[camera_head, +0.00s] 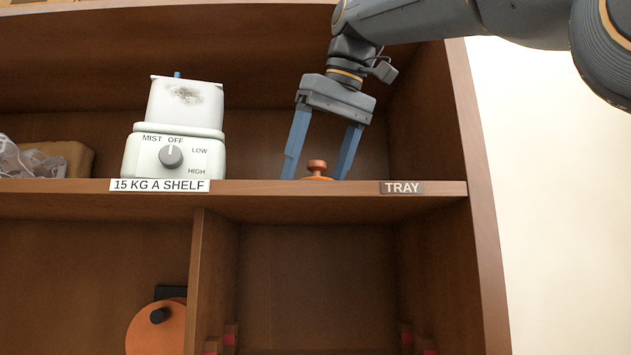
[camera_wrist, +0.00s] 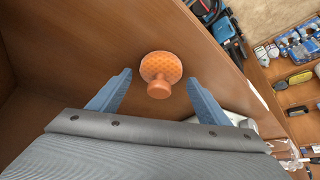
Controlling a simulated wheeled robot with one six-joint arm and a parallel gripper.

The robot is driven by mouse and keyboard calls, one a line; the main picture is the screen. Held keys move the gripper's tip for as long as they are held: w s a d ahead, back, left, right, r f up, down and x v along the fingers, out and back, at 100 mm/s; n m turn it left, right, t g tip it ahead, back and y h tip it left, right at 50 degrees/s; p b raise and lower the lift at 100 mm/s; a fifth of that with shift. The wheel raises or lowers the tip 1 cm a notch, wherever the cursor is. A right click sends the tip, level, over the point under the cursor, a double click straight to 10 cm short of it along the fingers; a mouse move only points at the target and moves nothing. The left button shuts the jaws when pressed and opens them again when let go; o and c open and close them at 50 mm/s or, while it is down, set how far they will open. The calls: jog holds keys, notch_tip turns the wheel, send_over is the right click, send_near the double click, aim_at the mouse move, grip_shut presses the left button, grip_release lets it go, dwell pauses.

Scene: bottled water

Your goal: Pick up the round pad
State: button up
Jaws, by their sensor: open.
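A round orange pad with a knob handle (camera_head: 317,167) lies on the upper shelf, knob up. In the head view its low disc is mostly hidden by the shelf edge. In the wrist view the round pad (camera_wrist: 160,65) shows a dotted disc behind its knob. My gripper (camera_head: 315,178) points down, open, with one blue finger on each side of the pad and a gap on both sides. In the wrist view the open gripper (camera_wrist: 158,78) has the pad between and slightly beyond its fingertips. I cannot tell whether the fingertips touch the shelf.
A white device with a dial (camera_head: 172,155) stands left of my gripper on the shelf (camera_head: 340,188). A brown block with clear wrap (camera_head: 68,158) is further left. The cabinet's right wall (camera_head: 425,120) is close by. Below, an orange disc with a black knob (camera_head: 150,338) is in the left compartment.

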jog(key=c, duration=1.1)
